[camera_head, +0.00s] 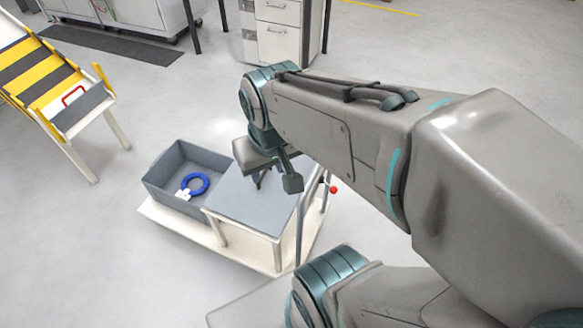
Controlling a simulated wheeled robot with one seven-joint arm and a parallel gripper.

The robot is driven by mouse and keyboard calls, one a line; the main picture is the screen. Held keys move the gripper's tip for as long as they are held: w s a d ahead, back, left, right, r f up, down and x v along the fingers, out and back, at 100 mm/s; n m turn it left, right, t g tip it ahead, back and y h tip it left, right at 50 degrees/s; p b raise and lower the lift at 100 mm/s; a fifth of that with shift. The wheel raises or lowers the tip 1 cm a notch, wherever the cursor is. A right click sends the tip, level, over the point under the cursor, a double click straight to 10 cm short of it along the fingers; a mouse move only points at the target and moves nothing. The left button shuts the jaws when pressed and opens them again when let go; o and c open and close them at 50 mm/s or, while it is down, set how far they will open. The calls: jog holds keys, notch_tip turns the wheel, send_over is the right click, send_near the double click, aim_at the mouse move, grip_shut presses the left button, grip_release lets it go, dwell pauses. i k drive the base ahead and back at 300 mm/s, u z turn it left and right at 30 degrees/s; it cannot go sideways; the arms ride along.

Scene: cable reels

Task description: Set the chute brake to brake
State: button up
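The chute (42,75) slopes down at the left, with yellow and dark stripes on pale legs. A red handle (73,95) shows at its low end, and a short yellow upright piece (101,72) stands at that end's right side. I cannot tell which part is the chute brake or how it is set. My gripper (258,180) hangs over the cart's grey top, well to the right of the chute. My wrist partly hides it, and its opening is too small to make out. No held thing shows.
A cart (183,228) stands below my arm. It carries a grey bin (160,176) with a blue ring (196,184) in it. A red ball knob (334,190) shows at its right. Cabinets (278,30) stand behind. Floor between chute and cart is clear.

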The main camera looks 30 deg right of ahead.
aim_at(333, 189)
jog(key=k, duration=0.55)
jog(key=z, duration=0.7)
jog(key=i, duration=0.5)
jog(key=z, duration=0.05)
